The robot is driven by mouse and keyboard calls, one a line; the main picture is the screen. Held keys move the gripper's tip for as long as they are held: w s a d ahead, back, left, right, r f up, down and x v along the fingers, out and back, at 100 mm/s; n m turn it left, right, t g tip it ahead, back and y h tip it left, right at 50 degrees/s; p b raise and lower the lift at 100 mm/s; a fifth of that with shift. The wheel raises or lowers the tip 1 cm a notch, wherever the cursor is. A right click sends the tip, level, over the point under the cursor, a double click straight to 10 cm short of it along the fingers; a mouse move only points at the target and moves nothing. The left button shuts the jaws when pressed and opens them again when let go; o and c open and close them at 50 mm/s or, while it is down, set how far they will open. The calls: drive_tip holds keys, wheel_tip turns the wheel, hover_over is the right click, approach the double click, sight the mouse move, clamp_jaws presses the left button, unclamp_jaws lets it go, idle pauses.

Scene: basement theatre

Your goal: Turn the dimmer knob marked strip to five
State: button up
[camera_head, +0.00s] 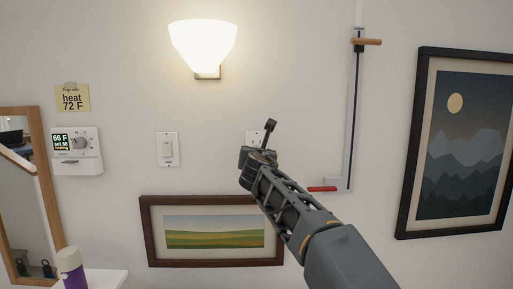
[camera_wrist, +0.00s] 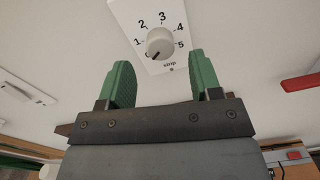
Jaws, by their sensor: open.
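The dimmer knob (camera_wrist: 160,44) is a round white knob on a white wall plate (camera_wrist: 126,12), with "strip" printed below it. The numbers 1 to 5 run around it, with 5 at its right. A dark mark on the knob's lower left seems to point away from 5, near the low end. My gripper (camera_wrist: 161,72) is open, its green fingers apart and empty, with the knob beyond and between them in the wrist view. In the head view my gripper (camera_head: 262,140) covers most of the plate (camera_head: 251,136) and hides the knob.
A light switch (camera_head: 167,149) and a thermostat (camera_head: 78,145) are to the left. A framed landscape (camera_head: 212,258) hangs below. A vertical rail with a wooden handle (camera_head: 367,41) and a red lever (camera_head: 322,189) is to the right. A lit lamp (camera_head: 203,42) is above.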

drive_tip(key=shift+w+p, duration=0.5)
drive_tip(key=shift+w, duration=1.05)
drive_tip(key=c, duration=0.9)
